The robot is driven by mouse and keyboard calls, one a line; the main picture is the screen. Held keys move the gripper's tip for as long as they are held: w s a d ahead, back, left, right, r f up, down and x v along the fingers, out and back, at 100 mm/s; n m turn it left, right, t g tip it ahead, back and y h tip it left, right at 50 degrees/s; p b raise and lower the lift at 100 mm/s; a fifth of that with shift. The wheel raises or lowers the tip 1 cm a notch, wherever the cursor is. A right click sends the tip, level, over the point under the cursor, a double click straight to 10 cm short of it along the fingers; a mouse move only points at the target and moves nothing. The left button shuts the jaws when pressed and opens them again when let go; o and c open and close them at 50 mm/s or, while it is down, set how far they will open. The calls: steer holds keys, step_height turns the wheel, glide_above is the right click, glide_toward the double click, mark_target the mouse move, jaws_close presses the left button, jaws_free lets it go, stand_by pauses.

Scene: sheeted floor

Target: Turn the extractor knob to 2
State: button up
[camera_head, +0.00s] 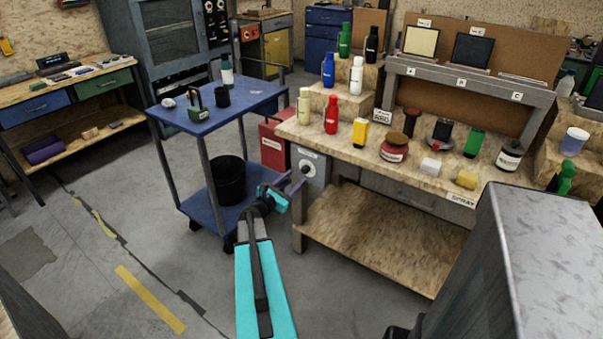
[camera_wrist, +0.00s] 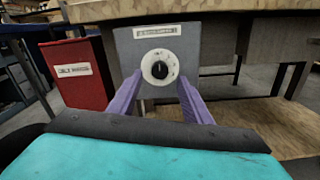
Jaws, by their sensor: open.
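The extractor knob is a black knob (camera_wrist: 159,69) on a round white dial, on the front of a grey box (camera_wrist: 186,40) with a label above the dial. The dial's marks are too small to read. In the head view the grey box (camera_head: 312,178) stands under the left end of the workbench. My gripper (camera_wrist: 160,85) has two purple fingers, open and empty, pointing at the dial and spread to either side of it. The fingers look short of the box, apart from the knob. In the head view my gripper (camera_head: 298,182) is just left of the box.
A red labelled box (camera_wrist: 78,74) stands left of the grey box. The workbench (camera_head: 345,150) overhangs it, with bottles and jars on top. A blue trolley (camera_head: 240,102) with a black bucket (camera_head: 229,181) stands close left of my arm.

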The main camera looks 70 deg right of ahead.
mark_target(304, 171)
steer(key=shift+p+x, duration=0.35)
steer(key=shift+x, duration=2.55)
steer(key=c, duration=1.1)
